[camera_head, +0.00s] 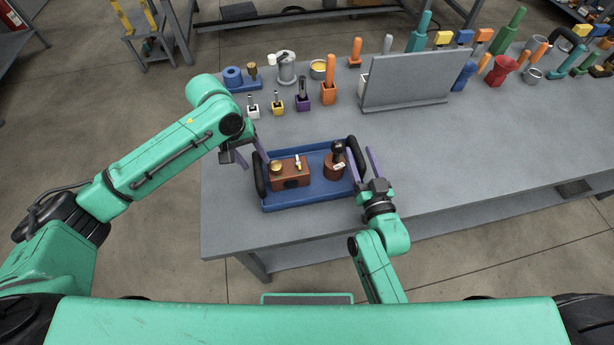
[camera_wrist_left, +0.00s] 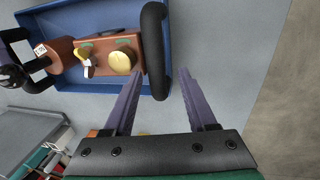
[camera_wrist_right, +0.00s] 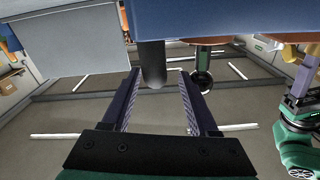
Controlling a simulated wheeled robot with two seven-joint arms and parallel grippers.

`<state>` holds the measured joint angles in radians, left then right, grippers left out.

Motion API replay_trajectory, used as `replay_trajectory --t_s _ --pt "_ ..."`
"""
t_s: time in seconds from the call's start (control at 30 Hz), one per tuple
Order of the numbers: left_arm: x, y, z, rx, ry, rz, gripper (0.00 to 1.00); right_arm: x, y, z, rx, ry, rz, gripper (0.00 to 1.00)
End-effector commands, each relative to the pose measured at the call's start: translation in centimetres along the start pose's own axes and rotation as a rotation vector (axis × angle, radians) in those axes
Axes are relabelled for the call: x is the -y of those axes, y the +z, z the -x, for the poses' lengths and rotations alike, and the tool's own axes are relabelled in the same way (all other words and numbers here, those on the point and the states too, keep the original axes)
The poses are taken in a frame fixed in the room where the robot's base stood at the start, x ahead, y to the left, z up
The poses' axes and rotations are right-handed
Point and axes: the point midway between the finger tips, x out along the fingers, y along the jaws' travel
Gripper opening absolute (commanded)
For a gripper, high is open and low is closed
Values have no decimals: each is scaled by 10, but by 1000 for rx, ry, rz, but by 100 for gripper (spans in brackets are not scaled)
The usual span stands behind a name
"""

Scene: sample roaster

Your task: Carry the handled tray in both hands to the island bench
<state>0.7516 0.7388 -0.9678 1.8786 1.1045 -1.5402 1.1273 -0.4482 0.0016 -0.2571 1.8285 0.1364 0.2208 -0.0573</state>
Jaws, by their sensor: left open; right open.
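The blue tray (camera_head: 300,203) lies on the grey bench with a black handle at each end. It carries a brown box with a gold knob (camera_head: 289,172) and a round brown grinder-like item (camera_head: 335,165). My left gripper (camera_head: 250,158) is open at the left handle (camera_head: 260,175). In the left wrist view the handle (camera_wrist_left: 155,45) shows ahead of the spread fingers (camera_wrist_left: 157,85), its near end between the tips; the depth is unclear. My right gripper (camera_head: 363,160) is open at the right handle (camera_head: 356,155). In the right wrist view that handle (camera_wrist_right: 152,65) shows between the fingers (camera_wrist_right: 158,80).
Small coloured holders (camera_head: 278,108) and an orange block (camera_head: 328,92) stand behind the tray. A grey upright panel (camera_head: 405,80) stands at the back right. The bench (camera_head: 450,170) is clear right of the tray. A stool (camera_head: 140,30) stands behind on the floor.

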Motion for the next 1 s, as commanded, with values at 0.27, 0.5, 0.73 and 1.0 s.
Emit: replay_trajectory --t_s 0.27,0.5,0.73,1.0 --pt "2 2 25 -8 2 0 57 0 27 8 56 4 -24 60" --pt "2 6 71 -10 4 -2 57 0 28 8 56 3 -25 60" --pt "3 8 82 -9 3 -3 57 0 26 17 52 3 -23 60" --pt "2 8 82 -9 4 -3 57 2 11 68 21 0 -9 60"
